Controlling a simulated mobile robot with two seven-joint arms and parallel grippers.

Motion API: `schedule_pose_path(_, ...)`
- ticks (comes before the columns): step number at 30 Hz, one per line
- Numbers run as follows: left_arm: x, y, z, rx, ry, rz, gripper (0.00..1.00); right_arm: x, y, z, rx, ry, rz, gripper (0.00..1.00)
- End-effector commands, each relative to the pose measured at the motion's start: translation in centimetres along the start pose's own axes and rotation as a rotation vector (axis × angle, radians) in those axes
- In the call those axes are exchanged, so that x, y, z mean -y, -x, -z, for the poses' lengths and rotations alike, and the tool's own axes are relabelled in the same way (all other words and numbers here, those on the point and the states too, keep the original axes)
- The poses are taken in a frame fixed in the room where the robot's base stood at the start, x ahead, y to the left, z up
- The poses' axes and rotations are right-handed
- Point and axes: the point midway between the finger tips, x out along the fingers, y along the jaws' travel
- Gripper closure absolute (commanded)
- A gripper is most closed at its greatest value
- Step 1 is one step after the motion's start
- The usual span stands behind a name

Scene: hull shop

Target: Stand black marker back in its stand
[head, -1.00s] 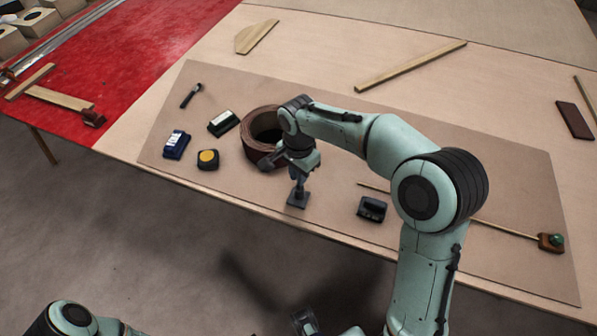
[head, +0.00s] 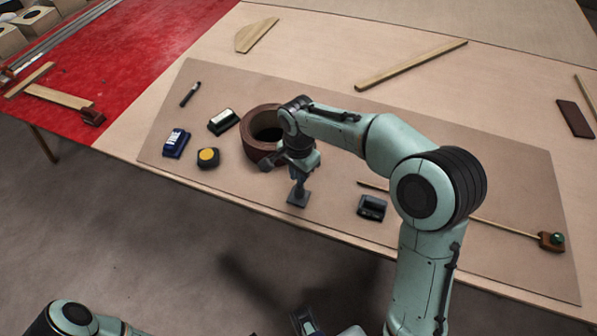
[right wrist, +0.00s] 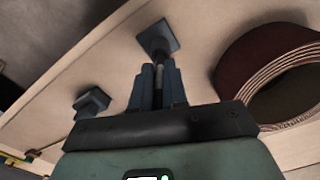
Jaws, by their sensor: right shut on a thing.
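My right gripper (head: 299,176) is low over the near edge of the brown board. It is shut on a thin dark shaft, which I take for the black marker (right wrist: 159,76). The marker is upright between the fingers in the right wrist view. The stand, with a small dark square base (head: 297,199), is right below the fingers; it also shows in the right wrist view (right wrist: 157,38). The marker's lower end meets the stand there, but how deep it sits is hidden.
A brown ring-shaped roll (head: 252,150) stands close left of the right gripper. A dark block (head: 371,207) lies to its right. A yellow-and-black tape measure (head: 208,157), a blue block (head: 176,143), a black-and-white block (head: 223,121) and a dark pen-like thing (head: 190,94) lie further left.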

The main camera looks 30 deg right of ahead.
Motion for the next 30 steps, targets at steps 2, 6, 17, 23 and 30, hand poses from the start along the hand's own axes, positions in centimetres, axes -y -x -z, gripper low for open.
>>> schedule_pose_path(2,0.0,0.0,0.0,0.0,0.0,0.0,0.57,0.0,-0.1,0.0,0.0,0.0,0.0,1.0)
schedule_pose_path(6,0.0,0.0,0.0,0.0,0.0,0.0,0.57,0.0,-0.1,0.0,0.0,0.0,0.0,1.0)
schedule_pose_path(17,0.0,0.0,0.0,0.0,0.0,0.0,0.57,0.0,-0.1,0.0,0.0,0.0,0.0,0.57)
schedule_pose_path(23,-0.1,0.2,0.0,0.0,0.0,0.0,0.57,0.1,0.9,0.0,-0.001,0.0,0.002,0.57)
schedule_pose_path(30,-0.3,1.0,0.0,-0.003,-0.001,-0.001,0.57,0.1,5.8,0.0,-0.001,0.001,0.006,0.57)
